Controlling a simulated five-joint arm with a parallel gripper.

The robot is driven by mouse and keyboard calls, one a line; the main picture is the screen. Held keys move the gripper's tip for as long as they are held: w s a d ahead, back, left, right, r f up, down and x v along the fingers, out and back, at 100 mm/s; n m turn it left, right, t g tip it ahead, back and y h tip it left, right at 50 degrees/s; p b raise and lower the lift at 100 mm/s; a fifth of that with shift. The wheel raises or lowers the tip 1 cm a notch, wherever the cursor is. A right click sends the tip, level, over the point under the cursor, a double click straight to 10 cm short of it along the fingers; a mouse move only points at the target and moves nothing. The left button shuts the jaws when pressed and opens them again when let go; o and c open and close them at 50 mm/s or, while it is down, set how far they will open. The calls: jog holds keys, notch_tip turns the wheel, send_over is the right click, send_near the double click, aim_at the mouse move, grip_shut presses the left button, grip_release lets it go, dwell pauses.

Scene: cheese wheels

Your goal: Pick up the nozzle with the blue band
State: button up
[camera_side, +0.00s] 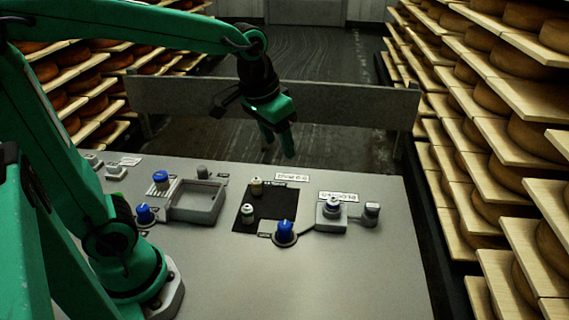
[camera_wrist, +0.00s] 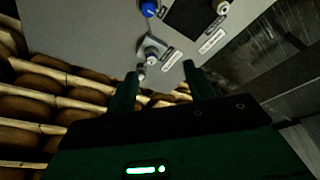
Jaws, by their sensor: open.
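A small pale nozzle with what looks like a blue band (camera_side: 333,204) stands upright on a grey block (camera_side: 329,222) at the right of the table. It also shows in the wrist view (camera_wrist: 151,53), just beyond my fingertips. Two other pale nozzles, one at the back (camera_side: 256,187) and one at the front (camera_side: 248,212), stand on a dark square mat (camera_side: 272,210); their bands are too small to read surely. My gripper (camera_side: 279,148) is open and empty, raised above the table's far side. It also shows in the wrist view (camera_wrist: 160,76).
A blue-topped knob (camera_side: 285,230) stands at the mat's front corner. A grey cylinder (camera_side: 371,212) stands right of the block. A shallow grey tray (camera_side: 197,217) and two more blue knobs (camera_side: 145,213) are at left. A low grey wall (camera_side: 340,103) stands behind; cheese shelves flank the table.

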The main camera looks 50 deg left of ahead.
jog(key=w+d+f+g, duration=0.2)
jog(key=w+f, duration=0.2)
jog(key=w, duration=0.3)
jog(key=g, duration=0.1)
send_over(334, 198)
notch_tip(334, 198, down, 7)
jog(key=shift+s+d+r, duration=0.1)
jog(key=shift+f, duration=1.35)
jog(key=shift+f, duration=0.1)
jog(key=shift+f, duration=2.5)
jog(key=shift+c, duration=0.2)
jog(key=c, duration=1.1)
